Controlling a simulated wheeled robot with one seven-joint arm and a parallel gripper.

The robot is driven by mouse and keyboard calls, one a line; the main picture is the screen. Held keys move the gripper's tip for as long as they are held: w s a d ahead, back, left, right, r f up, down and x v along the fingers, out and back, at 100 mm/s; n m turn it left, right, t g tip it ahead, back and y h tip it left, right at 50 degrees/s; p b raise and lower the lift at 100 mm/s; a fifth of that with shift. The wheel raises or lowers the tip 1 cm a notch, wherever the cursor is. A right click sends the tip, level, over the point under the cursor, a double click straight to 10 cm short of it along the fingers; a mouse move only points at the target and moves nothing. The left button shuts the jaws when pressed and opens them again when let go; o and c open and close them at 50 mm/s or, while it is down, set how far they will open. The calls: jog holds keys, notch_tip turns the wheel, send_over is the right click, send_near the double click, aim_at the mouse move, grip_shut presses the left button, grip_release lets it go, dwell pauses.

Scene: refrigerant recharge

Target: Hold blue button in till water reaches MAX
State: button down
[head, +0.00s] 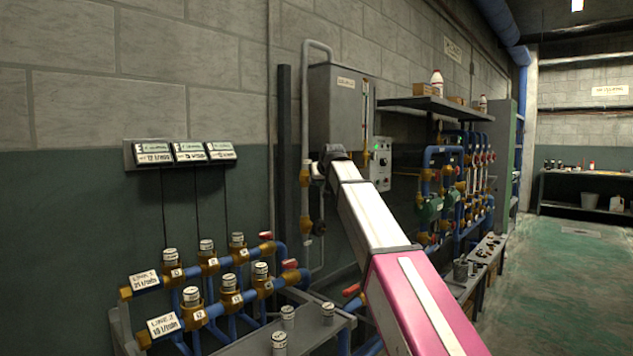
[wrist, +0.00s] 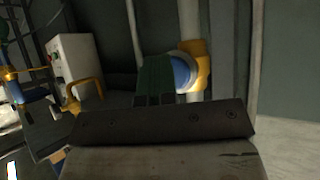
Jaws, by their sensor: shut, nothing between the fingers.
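The blue button (wrist: 183,74) is a round blue cap on a yellow fitting (wrist: 203,66) on a pale upright pipe in the wrist view. My gripper (wrist: 157,72) is shut and empty, its dark fingers overlapping the left side of the button. I cannot tell whether they touch it or press it in. In the head view my arm's end (head: 333,154) is just below the grey tank (head: 336,106) and hides the button. A narrow sight tube (head: 366,108) runs down the tank's right front. Its water level and MAX mark are too small to read.
A grey control box (head: 381,163) with a green light is right of my arm's end. Blue pipework with valves (head: 445,180) stands farther right under a shelf (head: 430,104). Numbered valve lines (head: 200,290) are at lower left. The floor (head: 570,270) at right is clear.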

dwell(0.3)
jog(key=shift+s+d, duration=0.55)
jog(key=shift+d, duration=0.2)
jog(key=shift+s+d, duration=0.1)
jog(key=s+d, duration=0.1)
jog(key=d, duration=0.1)
jog(key=s+d, duration=0.1)
jog(key=s, duration=0.1)
jog(key=shift+d, duration=0.4)
